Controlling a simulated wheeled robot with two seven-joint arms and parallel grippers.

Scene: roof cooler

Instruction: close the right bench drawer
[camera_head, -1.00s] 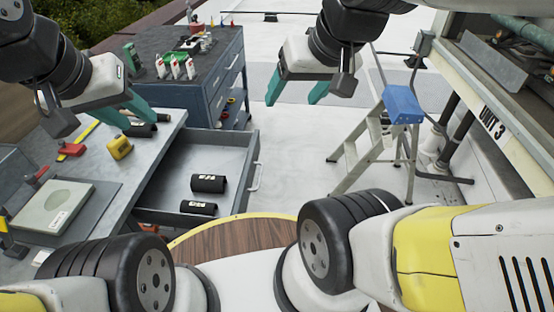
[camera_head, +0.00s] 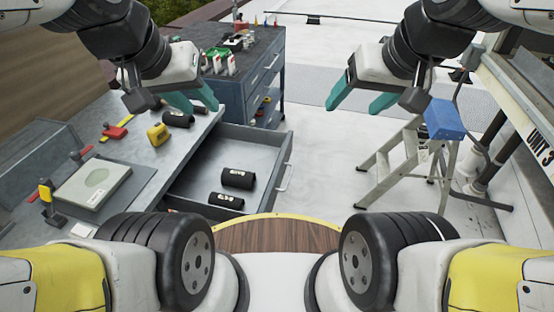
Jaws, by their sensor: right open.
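The bench drawer (camera_head: 284,150) stands pulled out from the right end of the grey workbench (camera_head: 140,145). Its bar handle (camera_head: 284,178) is on its right-hand front. Two black cylinders with white labels, one upper (camera_head: 238,178) and one lower (camera_head: 227,201), lie inside. My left gripper (camera_head: 201,109) is open and empty, with its teal fingers over the bench near the drawer's back end. My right gripper (camera_head: 352,110) is open and empty, over the pale floor to the right of the drawer and apart from its handle.
A blue tool cabinet (camera_head: 262,75) stands behind the drawer. A stepladder (camera_head: 405,165) with a blue box (camera_head: 444,119) on top stands at right. A yellow tape measure (camera_head: 158,134) and a black roll (camera_head: 177,119) lie on the bench. Pale floor lies between drawer and ladder.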

